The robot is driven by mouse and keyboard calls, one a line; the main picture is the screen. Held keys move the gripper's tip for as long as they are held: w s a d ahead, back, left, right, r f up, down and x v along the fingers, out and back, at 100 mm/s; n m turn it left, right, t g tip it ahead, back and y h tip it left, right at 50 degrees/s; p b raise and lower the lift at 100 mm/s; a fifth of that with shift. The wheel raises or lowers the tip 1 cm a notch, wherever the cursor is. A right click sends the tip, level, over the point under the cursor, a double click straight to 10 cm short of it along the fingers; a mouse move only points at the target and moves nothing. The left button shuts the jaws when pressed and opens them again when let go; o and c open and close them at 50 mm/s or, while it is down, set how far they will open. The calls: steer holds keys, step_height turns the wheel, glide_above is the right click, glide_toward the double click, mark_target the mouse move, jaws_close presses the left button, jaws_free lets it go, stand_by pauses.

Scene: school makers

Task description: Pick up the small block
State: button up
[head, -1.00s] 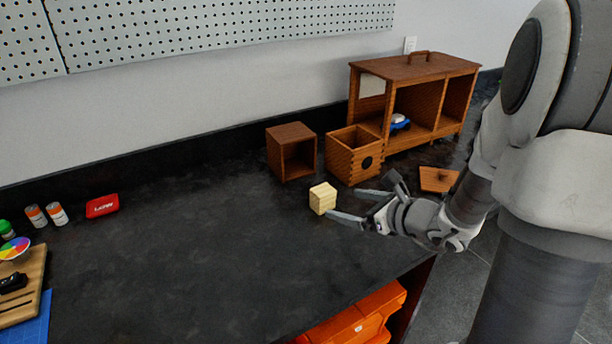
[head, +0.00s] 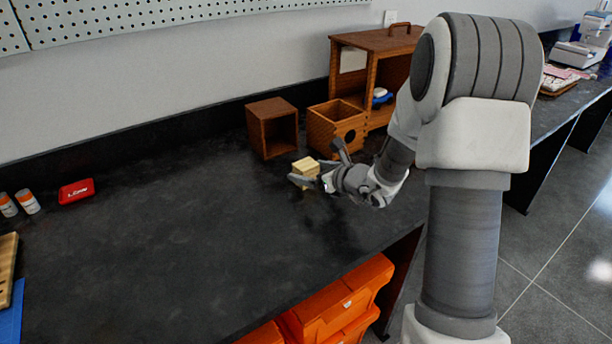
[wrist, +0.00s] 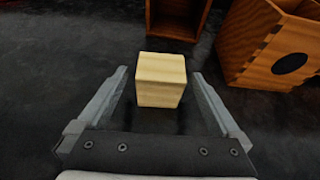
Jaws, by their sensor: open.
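The small block (head: 305,168) is a pale wooden cube on the dark countertop (head: 180,240). In the wrist view the block (wrist: 161,80) stands upright between the far ends of my two fingers, with a gap on each side. My gripper (head: 318,170) is open and low over the counter, one finger on either side of the block. In the wrist view both fingers of my gripper (wrist: 160,88) show clearly, with nothing held. In the head view the near finger hides the lower part of the block.
An open wooden box (head: 273,128) stands behind the block. A wooden drawer-like box (head: 335,127) with a round dark hole stands behind it to the right, near a larger wooden cabinet (head: 375,60). A red case (head: 76,191) lies far left.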

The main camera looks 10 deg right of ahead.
mark_target(299, 167)
steer(key=x, duration=0.2)
steer(key=b+x, duration=0.1)
steer(key=x, duration=0.2)
steer(key=shift+w+a+r, duration=0.1)
steer(key=shift+r, duration=0.15)
steer(key=c, duration=1.4)
steer(key=shift+r, duration=0.15)
